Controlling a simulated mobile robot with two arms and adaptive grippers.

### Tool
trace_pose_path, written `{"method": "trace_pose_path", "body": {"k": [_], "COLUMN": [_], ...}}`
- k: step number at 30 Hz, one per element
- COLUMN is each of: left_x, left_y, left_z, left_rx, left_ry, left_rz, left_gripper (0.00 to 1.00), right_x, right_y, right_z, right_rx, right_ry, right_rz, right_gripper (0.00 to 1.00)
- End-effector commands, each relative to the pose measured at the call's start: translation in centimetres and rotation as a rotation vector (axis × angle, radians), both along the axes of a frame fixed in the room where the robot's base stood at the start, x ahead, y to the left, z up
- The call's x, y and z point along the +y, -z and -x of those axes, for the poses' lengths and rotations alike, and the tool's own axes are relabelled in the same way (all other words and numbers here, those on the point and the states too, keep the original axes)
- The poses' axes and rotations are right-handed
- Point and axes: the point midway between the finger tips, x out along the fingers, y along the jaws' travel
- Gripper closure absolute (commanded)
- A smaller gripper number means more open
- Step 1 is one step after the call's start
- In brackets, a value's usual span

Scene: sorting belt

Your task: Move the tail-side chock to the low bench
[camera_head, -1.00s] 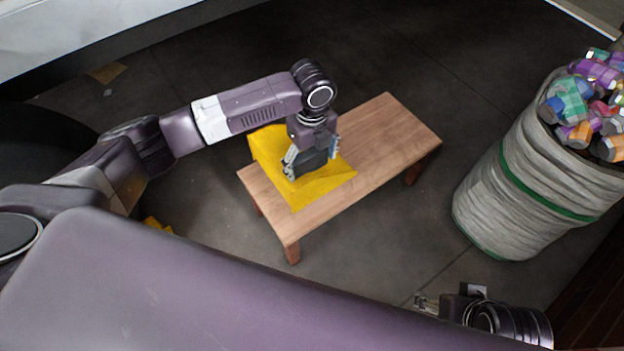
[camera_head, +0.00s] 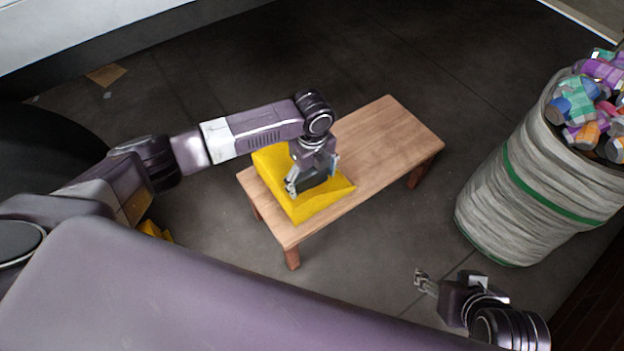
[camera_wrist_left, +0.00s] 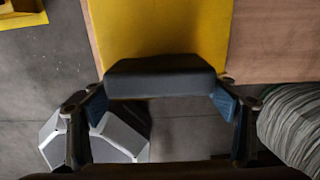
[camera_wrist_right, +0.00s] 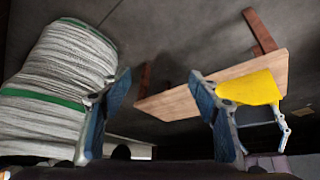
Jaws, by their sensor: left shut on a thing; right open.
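The yellow wedge-shaped chock (camera_head: 318,203) is at the left end of the low wooden bench (camera_head: 385,135), apparently resting on its top. My left gripper (camera_head: 311,184) is over the chock and shut on it; in the left wrist view a dark bar (camera_wrist_left: 160,78) spans between its fingers, over the yellow surface (camera_wrist_left: 160,30). The fingers hide part of the chock. My right gripper (camera_head: 424,281) is open and empty, low at the right, apart from the bench. The right wrist view shows the chock (camera_wrist_right: 250,88) on the bench (camera_wrist_right: 180,100) beyond its fingers.
A ribbed grey bin with a green band (camera_head: 520,190), full of colourful pieces, stands right of the bench. Another yellow object (camera_head: 155,230) is partly hidden behind my arm at the left. The bench's right half is clear, as is the dark floor behind it.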

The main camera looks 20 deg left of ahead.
Motion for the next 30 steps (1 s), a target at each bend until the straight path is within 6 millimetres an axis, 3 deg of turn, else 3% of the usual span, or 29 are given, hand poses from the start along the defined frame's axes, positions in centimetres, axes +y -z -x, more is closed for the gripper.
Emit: {"method": "trace_pose_path", "body": {"k": [1, 2, 6, 17, 20, 26, 30], "left_x": [0.0, 0.0, 0.0, 0.0, 0.0, -0.1, -0.1], "left_y": [-0.2, 0.0, 0.0, -0.2, -0.8, -2.8, -6.7], "left_z": [-0.1, 0.0, 0.0, 0.0, 0.0, 0.0, -0.1], "left_rx": [-0.003, 0.001, 0.001, 0.000, 0.000, -0.001, -0.003], "left_ry": [0.000, 0.000, 0.000, 0.000, 0.000, 0.000, 0.001], "left_rz": [0.001, 0.000, 0.000, 0.000, 0.000, 0.001, 0.002], "left_gripper": [0.59, 0.19, 0.03, 0.03, 0.03, 0.03, 0.03], "right_x": [0.0, 0.0, 0.0, -0.1, -0.3, -1.5, -1.6], "right_y": [0.0, 0.0, 0.0, -0.1, 0.3, 1.3, -0.1], "right_z": [0.0, 0.0, 0.0, 0.1, 1.1, 5.3, 5.7], "right_rx": [0.001, 0.001, 0.001, 0.004, 0.047, 0.210, 0.225], "right_ry": [0.000, 0.000, 0.000, 0.001, 0.003, 0.016, 0.017], "right_rz": [0.000, 0.000, 0.000, 0.002, 0.010, 0.042, 0.045], "right_gripper": [0.44, 0.44, 0.44, 0.44, 0.44, 0.44, 0.44]}}
